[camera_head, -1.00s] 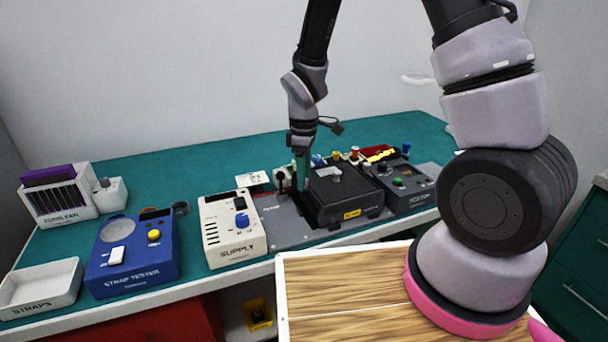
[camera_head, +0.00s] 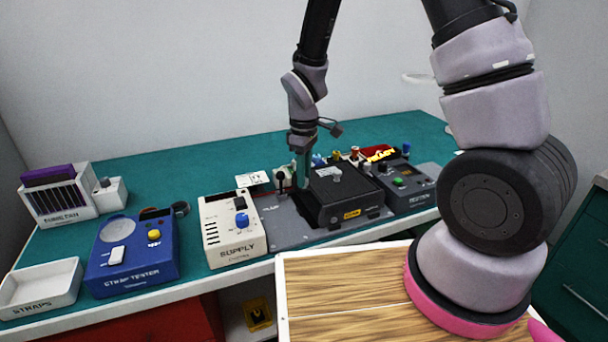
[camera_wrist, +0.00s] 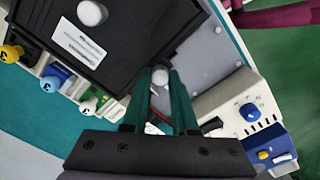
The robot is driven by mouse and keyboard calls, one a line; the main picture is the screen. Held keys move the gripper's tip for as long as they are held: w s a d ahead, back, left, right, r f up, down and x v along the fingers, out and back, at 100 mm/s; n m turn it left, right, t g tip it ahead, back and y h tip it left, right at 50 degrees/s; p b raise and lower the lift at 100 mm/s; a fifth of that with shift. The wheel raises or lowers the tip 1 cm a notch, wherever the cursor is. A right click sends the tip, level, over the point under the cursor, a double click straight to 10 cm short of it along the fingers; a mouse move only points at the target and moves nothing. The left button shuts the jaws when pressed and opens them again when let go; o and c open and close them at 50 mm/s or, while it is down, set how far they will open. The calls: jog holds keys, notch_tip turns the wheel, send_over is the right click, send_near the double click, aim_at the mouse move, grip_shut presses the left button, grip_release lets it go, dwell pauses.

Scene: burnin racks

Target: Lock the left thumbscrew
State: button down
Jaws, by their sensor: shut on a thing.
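A black box-shaped unit (camera_head: 345,194) sits on a grey plate (camera_head: 276,229) on the bench; the unit also shows in the wrist view (camera_wrist: 125,30). My gripper (camera_head: 302,182) points down at the unit's left side, towards the back. In the wrist view my gripper's two teal fingers (camera_wrist: 163,85) are closed around a small pale round knob (camera_wrist: 160,77) beside the unit's edge, which looks like the left thumbscrew. The fingers hide much of it, and I cannot tell how far it is turned. In the head view the knob is hidden behind the fingers.
A white supply box (camera_head: 233,232) stands left of the plate, with a blue strap tester (camera_head: 132,255) beyond it. A dark tester box (camera_head: 407,187) is on the right. Several coloured connectors stand close behind the unit.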

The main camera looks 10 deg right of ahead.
jog(key=m, duration=0.4)
jog(key=shift+m, duration=0.3)
jog(key=m, duration=0.3)
jog(key=shift+m, duration=0.4)
jog(key=m, duration=0.3)
jog(key=shift+m, duration=2.1)
jog(key=c, duration=0.7)
grip_release()
